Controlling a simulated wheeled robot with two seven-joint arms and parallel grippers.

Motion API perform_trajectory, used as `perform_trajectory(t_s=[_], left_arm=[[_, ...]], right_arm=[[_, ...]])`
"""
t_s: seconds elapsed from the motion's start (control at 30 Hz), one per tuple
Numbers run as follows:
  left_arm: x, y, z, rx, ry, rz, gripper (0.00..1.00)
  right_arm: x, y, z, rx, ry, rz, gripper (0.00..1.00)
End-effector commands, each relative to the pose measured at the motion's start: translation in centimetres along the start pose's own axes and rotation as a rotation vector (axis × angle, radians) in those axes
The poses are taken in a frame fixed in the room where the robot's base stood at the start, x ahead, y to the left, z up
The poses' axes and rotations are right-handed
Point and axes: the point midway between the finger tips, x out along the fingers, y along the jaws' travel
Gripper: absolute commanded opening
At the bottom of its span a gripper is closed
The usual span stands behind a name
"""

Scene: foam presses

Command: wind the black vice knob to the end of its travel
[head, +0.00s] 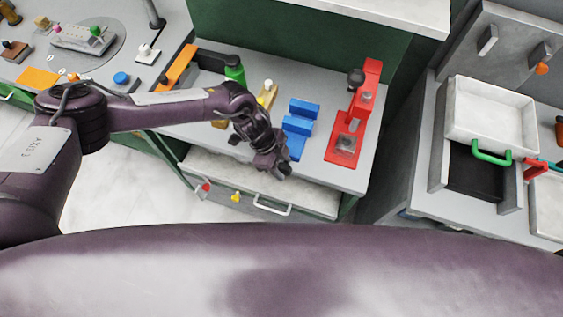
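A blue stepped block that looks like a vice (300,115) stands on the grey bench, near its front edge. My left gripper (277,168) hangs just in front of it, at the bench's front edge, and covers its lower front. No black knob shows on the blue block; that side is hidden behind my gripper. My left fingers are small and dark, and whether they are apart or closed is unclear. A black round knob (356,77) shows at the top of the red press (367,100), right of the blue block. My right gripper is out of view.
A yellow piece (268,94), a green cylinder (235,70) and an orange bar (178,68) stand left of the blue block. A drawer with a pale handle (272,207) is below. A white tray (490,90) with a green handle is at the right.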

Motion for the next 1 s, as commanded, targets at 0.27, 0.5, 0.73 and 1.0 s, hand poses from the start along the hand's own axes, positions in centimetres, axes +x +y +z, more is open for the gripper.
perform_trajectory(t_s=[0.27, 0.5, 0.73, 1.0], left_arm=[[0.0, 0.0, 0.0, 0.0, 0.0, -0.001, 0.08], [-0.1, 0.0, -0.1, 0.0, -0.008, -0.001, 0.0], [0.0, 0.0, -0.5, 0.001, -0.088, 0.0, 0.0], [0.2, -0.1, -1.1, 0.002, -0.282, -0.001, 0.0]], right_arm=[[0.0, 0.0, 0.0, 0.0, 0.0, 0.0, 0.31], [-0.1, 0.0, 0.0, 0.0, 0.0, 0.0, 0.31], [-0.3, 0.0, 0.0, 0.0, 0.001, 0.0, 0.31], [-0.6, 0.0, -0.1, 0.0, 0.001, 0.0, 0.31]])
